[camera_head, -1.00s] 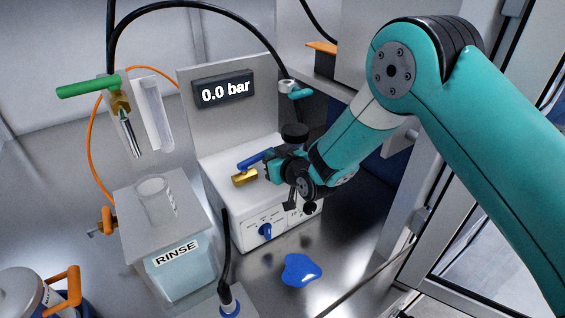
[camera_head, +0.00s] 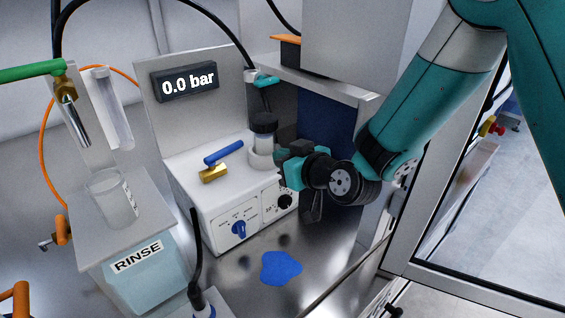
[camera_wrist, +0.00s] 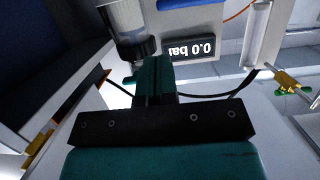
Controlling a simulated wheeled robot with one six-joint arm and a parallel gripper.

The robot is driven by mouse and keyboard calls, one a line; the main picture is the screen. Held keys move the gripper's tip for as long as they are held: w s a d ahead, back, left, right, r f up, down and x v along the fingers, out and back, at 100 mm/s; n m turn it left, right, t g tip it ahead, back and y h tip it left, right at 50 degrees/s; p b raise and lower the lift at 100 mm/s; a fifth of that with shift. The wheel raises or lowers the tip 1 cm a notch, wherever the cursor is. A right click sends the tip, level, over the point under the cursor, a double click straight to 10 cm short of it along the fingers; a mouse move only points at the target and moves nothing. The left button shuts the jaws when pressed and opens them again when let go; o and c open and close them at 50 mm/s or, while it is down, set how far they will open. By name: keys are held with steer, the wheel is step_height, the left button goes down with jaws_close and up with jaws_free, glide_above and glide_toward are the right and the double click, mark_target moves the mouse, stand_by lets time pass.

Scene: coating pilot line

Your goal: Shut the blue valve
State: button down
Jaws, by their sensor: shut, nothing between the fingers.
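The blue valve has a blue lever (camera_head: 223,152) above a brass body (camera_head: 213,174), on top of the white box. In the picture the lever slants up to the right, roughly along the brass body. My gripper (camera_head: 281,166) is to the right of the valve, apart from it, beside the black-capped jar. In the wrist view my gripper (camera_wrist: 153,72) has its fingers together with nothing between them.
The black-capped jar (camera_head: 263,141) stands on the white box (camera_head: 215,212), close to my gripper. The display panel (camera_head: 186,83) reads 0.0 bar. A RINSE tank (camera_head: 140,277) stands at left. A blue puddle (camera_head: 280,268) lies in front. A green-handled valve (camera_head: 32,72) is far left.

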mark_target(235, 148)
steer(key=n+b, duration=0.3)
steer(key=n, duration=0.3)
steer(key=n+g+y+b, duration=0.1)
steer(key=n+b, duration=0.3)
steer(key=n, duration=0.3)
steer(key=n+b, duration=0.3)
steer(key=n, duration=0.3)
steer(key=shift+w+n+g+y+b, duration=0.1)
steer(key=shift+n+g+y+b, duration=0.2)
steer(key=shift+n+y, duration=0.1)
steer(key=shift+w, duration=0.1)
steer(key=p+x, duration=0.6)
steer(key=x, duration=0.7)
steer(key=shift+w+a, duration=0.1)
steer(key=shift+w+a+f+p, duration=0.15)
steer(key=shift+w+p, duration=0.05)
steer(key=shift+p, duration=0.1)
